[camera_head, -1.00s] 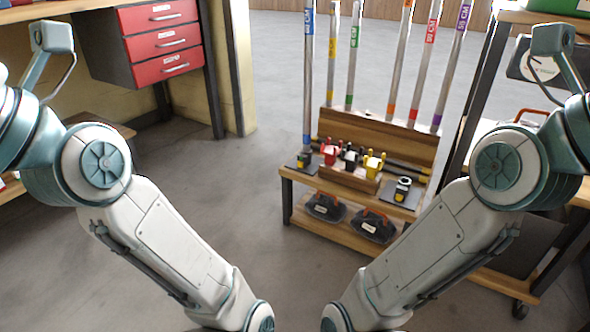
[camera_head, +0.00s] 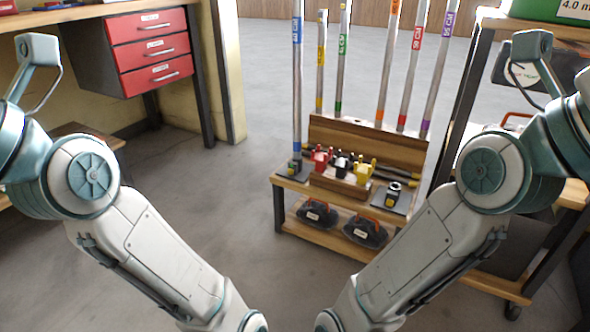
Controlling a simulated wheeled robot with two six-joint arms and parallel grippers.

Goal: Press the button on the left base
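A low wooden rack stands ahead, right of centre, with its top shelf (camera_head: 331,197) showing. At the left end of that shelf is a small dark base, the left base (camera_head: 294,168), with a blue-labelled pole (camera_head: 297,60) standing upright at it. A yellowish mark shows on this base; I cannot make out the button clearly. A second dark base, the right base (camera_head: 393,196), sits at the shelf's right end with a black ring on it and no pole. Both my arms reach down out of the bottom of the picture, so neither gripper shows.
Several poles with coloured labels stand behind a wooden block (camera_head: 368,143). Red, black and yellow pieces sit mid-shelf; two black cases (camera_head: 317,213) lie below. A wheeled cart (camera_head: 470,100) is close on the right, a workbench with red drawers (camera_head: 150,52) at left. The floor between is clear.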

